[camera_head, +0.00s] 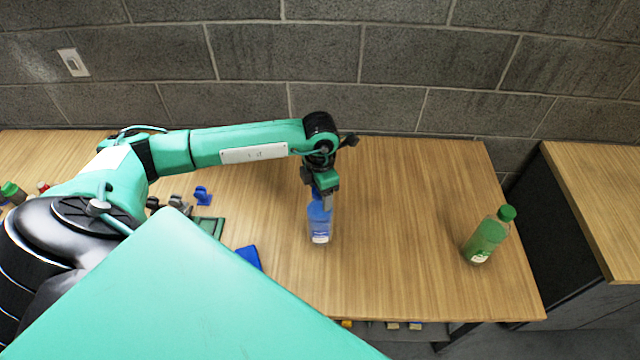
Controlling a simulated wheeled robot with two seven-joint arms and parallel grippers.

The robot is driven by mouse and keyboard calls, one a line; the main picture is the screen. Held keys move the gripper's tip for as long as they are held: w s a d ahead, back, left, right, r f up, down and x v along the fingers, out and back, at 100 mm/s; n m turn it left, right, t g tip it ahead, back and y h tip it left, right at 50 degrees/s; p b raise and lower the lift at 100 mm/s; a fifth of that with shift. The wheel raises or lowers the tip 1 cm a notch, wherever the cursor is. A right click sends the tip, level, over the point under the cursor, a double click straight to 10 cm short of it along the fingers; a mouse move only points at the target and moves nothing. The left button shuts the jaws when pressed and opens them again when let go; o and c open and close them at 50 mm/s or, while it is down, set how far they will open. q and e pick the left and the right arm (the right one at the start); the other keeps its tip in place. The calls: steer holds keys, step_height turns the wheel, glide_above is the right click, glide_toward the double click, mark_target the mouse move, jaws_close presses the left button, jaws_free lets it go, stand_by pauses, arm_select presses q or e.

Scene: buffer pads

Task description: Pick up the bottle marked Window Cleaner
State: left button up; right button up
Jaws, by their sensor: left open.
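A blue bottle (319,228) with a pale label stands upright on the wooden table (400,200), near its middle. The label is too small to read. My left gripper (325,200) is directly over and around the upper part of this bottle, with its jaws open. The bottle's top is hidden by the gripper. A green bottle (487,237) with a green cap and a pale label stands near the table's right end, well apart from my left gripper. Its label is also too small to read. My right gripper is not in view.
A dark green flat item (210,226), a blue block (249,257) and a small blue part (202,195) lie left of the blue bottle. Small bottles (13,192) stand at the far left. A grey block wall (430,60) is behind. The table between both bottles is clear.

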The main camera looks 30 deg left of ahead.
arm_select(q)
steer(key=shift+c, duration=0.5)
jaws_close()
steer(key=shift+r, duration=0.1)
